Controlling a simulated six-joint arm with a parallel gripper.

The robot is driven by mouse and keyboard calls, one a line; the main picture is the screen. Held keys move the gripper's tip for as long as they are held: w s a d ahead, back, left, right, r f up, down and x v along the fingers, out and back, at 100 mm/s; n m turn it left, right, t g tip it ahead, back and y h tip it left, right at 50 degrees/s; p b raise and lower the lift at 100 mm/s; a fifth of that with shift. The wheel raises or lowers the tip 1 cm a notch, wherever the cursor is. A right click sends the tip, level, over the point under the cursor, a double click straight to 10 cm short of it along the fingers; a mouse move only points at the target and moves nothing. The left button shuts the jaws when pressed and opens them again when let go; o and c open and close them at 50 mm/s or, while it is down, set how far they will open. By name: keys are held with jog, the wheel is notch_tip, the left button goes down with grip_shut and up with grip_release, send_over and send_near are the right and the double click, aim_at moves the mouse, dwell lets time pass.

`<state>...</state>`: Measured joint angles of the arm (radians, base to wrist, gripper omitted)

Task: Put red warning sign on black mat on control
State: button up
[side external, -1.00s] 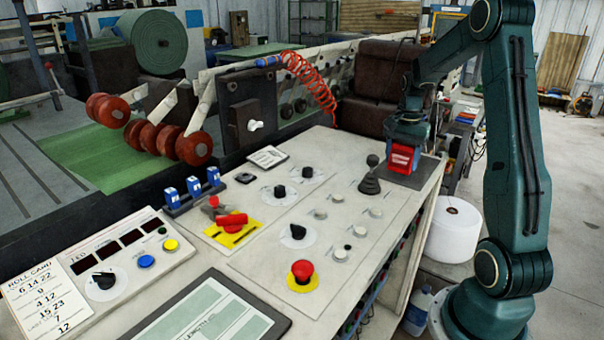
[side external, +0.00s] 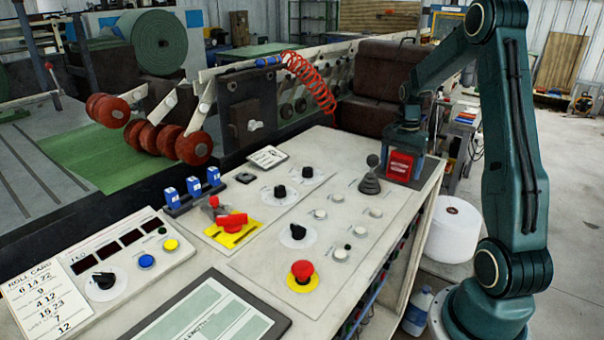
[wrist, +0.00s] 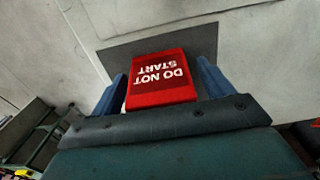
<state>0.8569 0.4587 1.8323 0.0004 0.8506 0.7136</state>
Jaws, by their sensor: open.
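The red warning sign (side external: 400,165) stands on the black mat (side external: 427,174) at the far right end of the control desk. In the wrist view, the sign (wrist: 160,92) reads "DO NOT START" and has the dark mat (wrist: 125,53) beneath and around it. My gripper (side external: 405,152) is open, low over the mat, with the sign between its fingers. In the wrist view, the blue fingers of my gripper (wrist: 162,74) lie on either side of the sign. The sign's underside is hidden.
A black joystick (side external: 370,178) stands just left of the mat. Knobs, white buttons and a red emergency button (side external: 301,270) cover the panel. A coiled red hose (side external: 310,80) hangs behind. The desk edge lies close to the mat's right.

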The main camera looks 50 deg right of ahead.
aim_at(402, 153)
jog(key=shift+r, duration=0.1)
notch_tip(402, 153, up, 12)
jog(key=shift+f, duration=0.1)
dwell(0.7)
dwell(0.4)
jog(key=shift+a+r, duration=0.15)
jog(key=shift+r, duration=0.1)
jog(key=a+r+n+t+h, duration=0.1)
jog(key=a+r+n, duration=0.25)
jog(key=a, duration=0.65)
jog(key=a+r+n+t, duration=0.1)
jog(key=a+r+n, duration=0.1)
jog(key=a+n, duration=0.5)
jog(key=s+a+f+n+t, duration=0.1)
jog(key=s+a+n, duration=0.2)
jog(key=s+a, duration=0.2)
jog(key=s+a+f+n+t+y, duration=0.1)
jog(key=s+a+n, duration=0.3)
jog(key=a, duration=0.7)
jog(key=shift+s+f+t, duration=0.35)
jog(key=shift+s+t, duration=0.45)
jog(key=shift+s, duration=0.3)
